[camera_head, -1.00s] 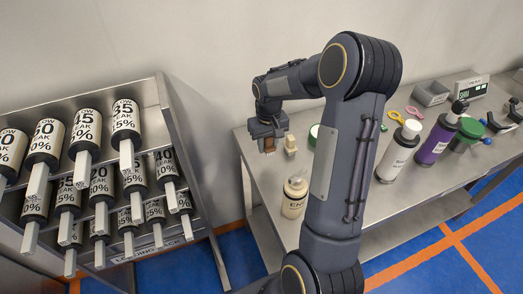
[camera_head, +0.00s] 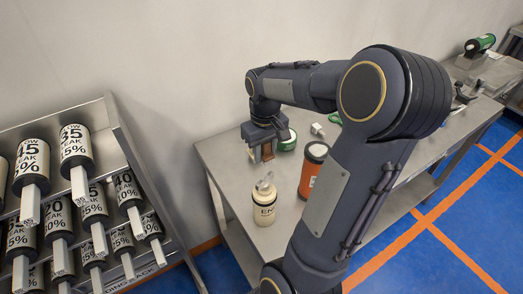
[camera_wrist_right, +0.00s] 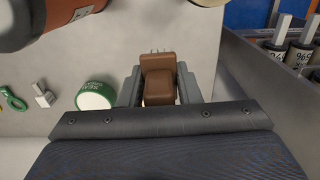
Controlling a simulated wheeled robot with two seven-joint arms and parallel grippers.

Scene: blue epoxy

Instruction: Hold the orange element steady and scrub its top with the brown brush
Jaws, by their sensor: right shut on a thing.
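My right gripper (camera_head: 264,150) is shut on the brown brush (camera_wrist_right: 158,78), whose thin bristles point away from the palm. In the head view the brush (camera_head: 267,152) is a small brown patch between the fingers, left of the orange element and apart from it. My left gripper is not in view.
A cream bottle (camera_head: 265,209) stands near the table's front left. A green-and-white round container (camera_head: 288,141) sits right beside my right gripper. A small pale object (camera_head: 317,129) lies behind the orange element. A rack of labelled cylinders (camera_head: 110,120) stands left of the table.

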